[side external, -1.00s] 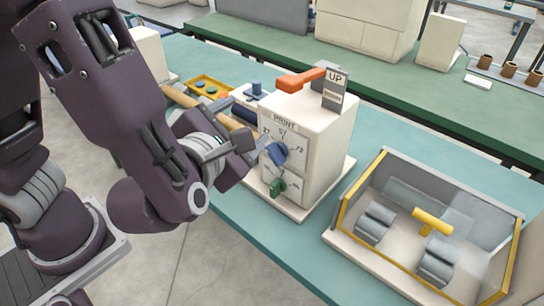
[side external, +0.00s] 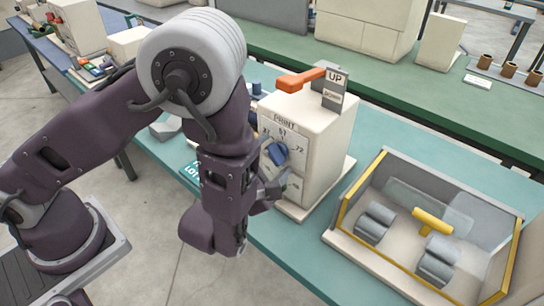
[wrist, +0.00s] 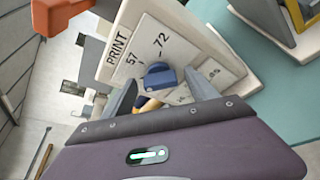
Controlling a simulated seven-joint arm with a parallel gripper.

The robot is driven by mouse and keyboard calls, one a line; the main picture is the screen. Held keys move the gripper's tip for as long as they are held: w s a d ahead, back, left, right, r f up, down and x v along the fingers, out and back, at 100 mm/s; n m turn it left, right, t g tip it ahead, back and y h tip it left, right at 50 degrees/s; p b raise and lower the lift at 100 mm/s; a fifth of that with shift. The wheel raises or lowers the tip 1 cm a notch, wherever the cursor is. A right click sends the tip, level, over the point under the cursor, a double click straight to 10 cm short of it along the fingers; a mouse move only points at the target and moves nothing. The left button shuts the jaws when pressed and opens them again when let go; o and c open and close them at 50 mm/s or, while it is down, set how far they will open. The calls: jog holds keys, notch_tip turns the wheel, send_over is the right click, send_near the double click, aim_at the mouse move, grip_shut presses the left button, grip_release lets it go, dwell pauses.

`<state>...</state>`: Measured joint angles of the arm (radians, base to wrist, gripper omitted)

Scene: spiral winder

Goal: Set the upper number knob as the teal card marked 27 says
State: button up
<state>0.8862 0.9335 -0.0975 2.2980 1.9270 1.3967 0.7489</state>
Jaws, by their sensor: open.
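The blue upper knob (side external: 277,153) is on the front panel of the cream PRINT box (side external: 312,135). Its dial shows 57 and 72; I cannot read its exact setting. In the wrist view the blue knob (wrist: 160,76) lies between the fingertips of my gripper (wrist: 160,84), which is open; contact cannot be told. In the side view my gripper (side external: 268,190) is low in front of the panel, hiding the lower knob. A teal card (side external: 190,171) with white letters shows partly behind my arm; a 27 is not readable.
An orange lever (side external: 300,80) and an UP/DOWN plate (side external: 335,88) top the box. An open tray (side external: 345,225) with grey rollers and a yellow handle stands to its right. A yellow-brown piece (wrist: 147,104) lies near the left finger in the wrist view.

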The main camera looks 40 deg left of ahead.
jog(key=shift+w, duration=0.1)
jog(key=shift+c, duration=0.5)
jog(key=c, duration=1.3)
jog(key=shift+o, duration=0.2)
jog(key=shift+a+n+h, duration=0.15)
jog(key=shift+n+h, duration=0.55)
jog(key=shift+n, duration=0.3)
jog(key=o, duration=1.4)
jog(key=shift+c, duration=0.2)
jog(key=v, duration=0.7)
